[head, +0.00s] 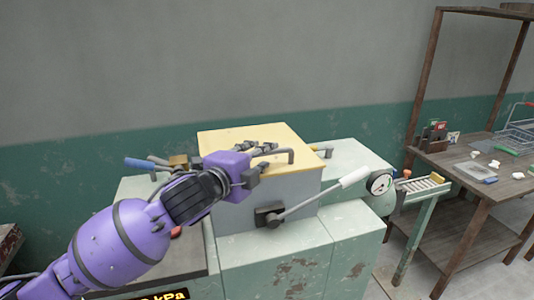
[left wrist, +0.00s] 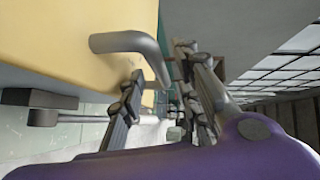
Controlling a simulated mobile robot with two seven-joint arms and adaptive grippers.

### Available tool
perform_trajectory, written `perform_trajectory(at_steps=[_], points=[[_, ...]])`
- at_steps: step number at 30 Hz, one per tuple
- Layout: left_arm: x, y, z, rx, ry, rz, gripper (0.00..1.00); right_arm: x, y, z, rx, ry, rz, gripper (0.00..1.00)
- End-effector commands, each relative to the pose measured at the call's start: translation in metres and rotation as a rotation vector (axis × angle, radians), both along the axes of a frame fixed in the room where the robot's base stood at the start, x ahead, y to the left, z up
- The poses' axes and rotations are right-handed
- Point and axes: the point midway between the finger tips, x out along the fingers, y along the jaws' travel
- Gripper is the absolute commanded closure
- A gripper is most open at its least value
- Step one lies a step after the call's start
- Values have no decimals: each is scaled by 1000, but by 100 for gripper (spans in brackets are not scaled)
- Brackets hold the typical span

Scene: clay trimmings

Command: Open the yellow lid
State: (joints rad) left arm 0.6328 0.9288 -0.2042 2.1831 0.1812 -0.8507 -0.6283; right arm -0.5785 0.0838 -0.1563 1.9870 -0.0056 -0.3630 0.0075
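The yellow lid (head: 222,138) lies flat on top of a grey box (head: 290,188) in the head view and looks shut. It fills the upper left of the left wrist view (left wrist: 45,40). A grey bent bar handle (head: 280,154) is fixed on the lid, and it shows close up in the left wrist view (left wrist: 125,42). My left gripper (head: 268,147) is over the lid at the handle. In the left wrist view its two fingers stand apart (left wrist: 160,66), with the handle's bent end between them; contact cannot be told. My right gripper is not in view.
A lever with a white grip (head: 354,177) sticks out from the box front. A gauge (head: 381,184) is at the machine's right. A blue-gripped lever (head: 138,163) is at the left. A wooden bench (head: 500,182) with a wire basket (head: 518,133) stands at right.

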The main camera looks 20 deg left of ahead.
Motion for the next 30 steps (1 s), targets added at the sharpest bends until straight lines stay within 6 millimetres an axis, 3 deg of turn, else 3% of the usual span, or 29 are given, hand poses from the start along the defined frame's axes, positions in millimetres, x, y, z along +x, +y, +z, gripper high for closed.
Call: perform_trajectory(at_steps=[6, 16, 23, 30], points=[[24, -5, -3, -2, -1, -1, 69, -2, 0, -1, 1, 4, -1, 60], [28, -6, -4, 0, 0, -1, 69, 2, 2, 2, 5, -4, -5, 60], [27, -6, -4, -1, 0, -1, 99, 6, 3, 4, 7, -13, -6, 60], [27, -6, -4, 0, 0, -1, 100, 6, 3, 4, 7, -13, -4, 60]])
